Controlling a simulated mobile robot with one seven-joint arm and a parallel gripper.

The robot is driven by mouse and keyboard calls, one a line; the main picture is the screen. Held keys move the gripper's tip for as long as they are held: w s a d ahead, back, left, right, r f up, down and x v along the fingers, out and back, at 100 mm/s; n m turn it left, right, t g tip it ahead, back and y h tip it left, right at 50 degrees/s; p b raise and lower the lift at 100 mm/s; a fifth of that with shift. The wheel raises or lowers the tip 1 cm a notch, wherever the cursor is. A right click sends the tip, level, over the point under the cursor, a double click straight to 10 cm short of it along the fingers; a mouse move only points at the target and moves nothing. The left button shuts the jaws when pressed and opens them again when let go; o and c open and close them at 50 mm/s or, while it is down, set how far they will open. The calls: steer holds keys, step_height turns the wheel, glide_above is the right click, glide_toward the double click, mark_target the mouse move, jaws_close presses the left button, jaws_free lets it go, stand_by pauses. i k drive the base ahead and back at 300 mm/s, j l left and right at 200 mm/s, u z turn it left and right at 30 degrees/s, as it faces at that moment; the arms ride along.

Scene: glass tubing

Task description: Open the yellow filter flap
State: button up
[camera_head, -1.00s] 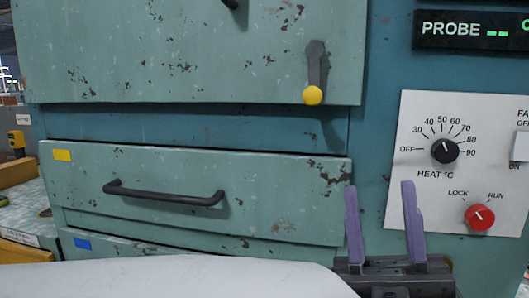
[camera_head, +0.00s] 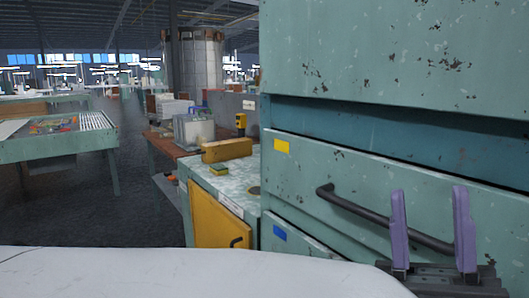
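A yellow panel (camera_head: 218,222) with a small dark handle (camera_head: 238,242) is on the front of the speckled-top cabinet (camera_head: 216,170), left of the teal machine. It looks closed; its lower part is hidden by a pale part in front. A teal front (camera_head: 308,164) with a yellow label (camera_head: 281,146) and a long dark bar handle (camera_head: 352,207) is also closed. I cannot tell from the frame which is the filter flap. My gripper (camera_head: 430,190) has its purple fingers apart and empty. In the picture it overlaps the right end of the bar handle; contact is unclear.
A blue-labelled teal front (camera_head: 290,243) lies below the yellow-labelled one. A yellow-brown block (camera_head: 227,150) and a yellow-black device (camera_head: 240,122) stand on or behind the cabinet. A table (camera_head: 60,145) stands at left, with open dark floor (camera_head: 120,205) between.

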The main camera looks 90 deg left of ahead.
mark_target(213, 152)
steer(key=u, duration=3.1)
steer(key=i+u, duration=0.25)
steer(key=i, duration=2.15)
